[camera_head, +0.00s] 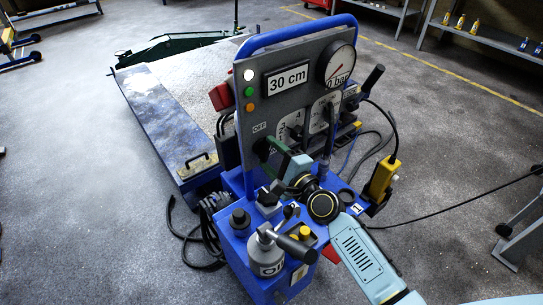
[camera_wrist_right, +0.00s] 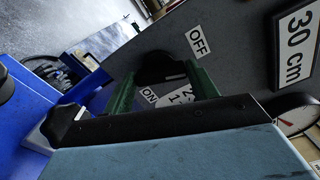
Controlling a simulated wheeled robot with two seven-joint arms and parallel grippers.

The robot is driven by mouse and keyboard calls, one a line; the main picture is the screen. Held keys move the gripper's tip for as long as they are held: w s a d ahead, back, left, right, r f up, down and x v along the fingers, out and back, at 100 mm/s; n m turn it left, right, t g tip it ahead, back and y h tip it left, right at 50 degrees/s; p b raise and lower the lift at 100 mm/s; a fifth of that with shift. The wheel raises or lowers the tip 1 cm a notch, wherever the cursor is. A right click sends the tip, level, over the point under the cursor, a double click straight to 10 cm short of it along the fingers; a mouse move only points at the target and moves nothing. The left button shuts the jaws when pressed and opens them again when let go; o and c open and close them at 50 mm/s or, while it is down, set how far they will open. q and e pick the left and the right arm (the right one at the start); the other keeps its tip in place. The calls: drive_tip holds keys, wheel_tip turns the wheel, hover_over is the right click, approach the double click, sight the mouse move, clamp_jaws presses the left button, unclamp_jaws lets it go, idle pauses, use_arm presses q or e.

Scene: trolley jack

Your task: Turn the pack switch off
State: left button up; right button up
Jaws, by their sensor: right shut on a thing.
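The panel (camera_head: 290,95) on the blue cart carries the pack switch, a dark knob (camera_wrist_right: 155,66) that shows in the right wrist view. A white OFF label (camera_wrist_right: 198,41) is beside it on one side and an ON label (camera_wrist_right: 149,94) on the other. My right gripper (camera_wrist_right: 168,76) has its green fingers on both sides of the knob, shut on it. In the head view my right gripper (camera_head: 266,148) is at the panel's lower left, just below the OFF label (camera_head: 259,127), and hides the knob. Which label the knob points to cannot be told. My left gripper is not in view.
The panel also has a 30 cm display (camera_head: 287,79), a round gauge (camera_head: 340,66), lamps and further dials. A bottle (camera_head: 266,253) and several dark knobs stand on the cart top. A yellow pendant (camera_head: 381,179) hangs at the right. Cables lie on the floor.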

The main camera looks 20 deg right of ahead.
drive_tip(key=n, duration=0.3)
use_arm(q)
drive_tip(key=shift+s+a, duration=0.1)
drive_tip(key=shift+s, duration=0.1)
use_arm(e)
drive_tip(key=shift+f+n, duration=0.1)
drive_tip(key=shift+n, duration=0.3)
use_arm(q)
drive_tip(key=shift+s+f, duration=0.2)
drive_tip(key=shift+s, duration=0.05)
use_arm(e)
drive_tip(key=o, duration=1)
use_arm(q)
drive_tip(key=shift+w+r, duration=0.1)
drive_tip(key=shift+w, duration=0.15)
